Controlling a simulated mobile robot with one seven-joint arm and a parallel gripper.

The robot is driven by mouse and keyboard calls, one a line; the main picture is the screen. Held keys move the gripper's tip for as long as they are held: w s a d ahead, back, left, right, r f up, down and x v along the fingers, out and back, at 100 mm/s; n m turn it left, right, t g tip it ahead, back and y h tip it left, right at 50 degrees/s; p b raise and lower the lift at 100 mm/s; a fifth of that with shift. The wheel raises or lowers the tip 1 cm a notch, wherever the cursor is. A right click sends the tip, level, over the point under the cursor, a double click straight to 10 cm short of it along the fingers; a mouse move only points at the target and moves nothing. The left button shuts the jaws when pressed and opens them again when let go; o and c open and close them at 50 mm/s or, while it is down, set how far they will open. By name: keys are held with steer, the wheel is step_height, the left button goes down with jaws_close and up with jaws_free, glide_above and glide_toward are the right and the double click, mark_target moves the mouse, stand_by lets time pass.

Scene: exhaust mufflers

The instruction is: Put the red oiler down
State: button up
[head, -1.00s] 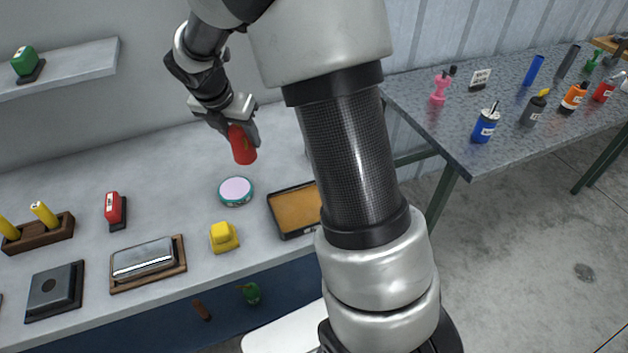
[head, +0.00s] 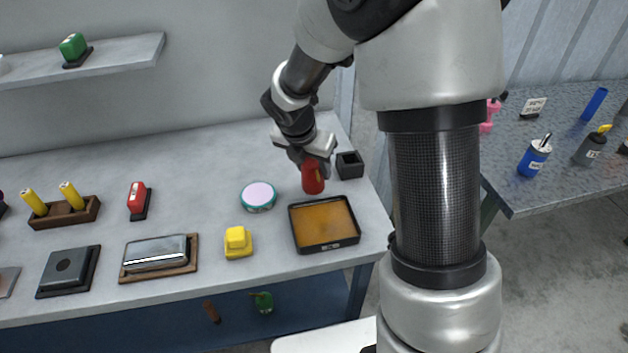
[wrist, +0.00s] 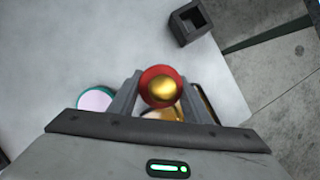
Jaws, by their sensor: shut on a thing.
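The red oiler (head: 313,179) is held upright in my gripper (head: 312,160), over the right part of the grey bench in the head view. In the wrist view the oiler's red rim and gold top (wrist: 161,89) sit between the two fingers of my gripper (wrist: 160,98), which are shut on it. Its base is close to the bench top (head: 210,165). I cannot tell whether it touches the bench.
A black square holder (head: 350,165) stands right of the oiler. An orange-lined tray (head: 325,245) is in front, and a round teal-rimmed tin (head: 258,196) is to the left. A yellow block (head: 238,243) lies nearer the front edge. Bare bench lies behind the tin.

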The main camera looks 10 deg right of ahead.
mark_target(313, 178)
steer(key=shift+f+b, duration=0.45)
steer(key=shift+f, duration=1.3)
steer(key=shift+f, duration=0.1)
steer(key=o, duration=1.2)
steer(key=shift+c, duration=0.2)
